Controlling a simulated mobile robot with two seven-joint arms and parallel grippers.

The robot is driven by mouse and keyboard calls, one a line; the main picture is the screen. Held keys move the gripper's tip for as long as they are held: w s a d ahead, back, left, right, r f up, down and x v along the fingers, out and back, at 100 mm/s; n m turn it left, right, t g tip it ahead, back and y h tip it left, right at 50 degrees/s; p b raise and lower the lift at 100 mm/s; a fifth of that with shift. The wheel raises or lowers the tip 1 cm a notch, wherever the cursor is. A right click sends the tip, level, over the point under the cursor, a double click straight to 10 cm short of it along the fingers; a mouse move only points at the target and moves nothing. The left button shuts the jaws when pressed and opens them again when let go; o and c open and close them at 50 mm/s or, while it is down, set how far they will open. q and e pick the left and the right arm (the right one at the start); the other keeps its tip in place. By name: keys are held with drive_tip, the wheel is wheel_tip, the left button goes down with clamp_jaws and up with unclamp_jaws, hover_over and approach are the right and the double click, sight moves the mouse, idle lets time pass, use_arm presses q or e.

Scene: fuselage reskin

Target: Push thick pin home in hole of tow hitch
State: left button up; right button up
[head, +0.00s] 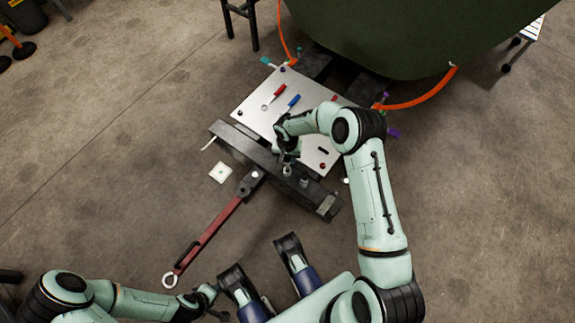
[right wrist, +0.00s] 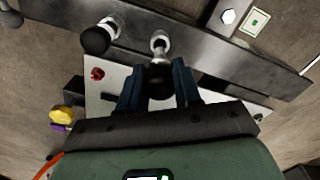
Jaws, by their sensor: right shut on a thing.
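The tow hitch is the dark fork (head: 249,183) at the end of the red tow bar, close to the dark beam (head: 228,133). A pale round part (head: 255,174) shows on it, also in the right wrist view (right wrist: 228,16). My right gripper (head: 288,156) is shut on a pin (right wrist: 160,43) with a bright shaft and dark head, over the beam. The pin's lower end is hard to see. A second dark-headed pin (right wrist: 97,40) stands beside it on the beam. I cannot tell which is thicker. My left gripper (head: 212,302) is low at left, its jaws unclear.
The red tow bar (head: 205,235) lies on the floor with a ring end. A silver board (head: 258,104) behind the beam carries red and blue tools. A white card (head: 220,172) lies on the floor. A green fuselage (head: 420,35) stands behind.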

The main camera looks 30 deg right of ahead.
use_arm(q)
drive_tip(key=shift+r, duration=0.3)
use_arm(e)
drive_tip(key=shift+r, duration=0.45)
drive_tip(key=shift+r+p, duration=0.9)
drive_tip(key=shift+r, duration=0.55)
use_arm(q)
drive_tip(key=shift+r, duration=0.75)
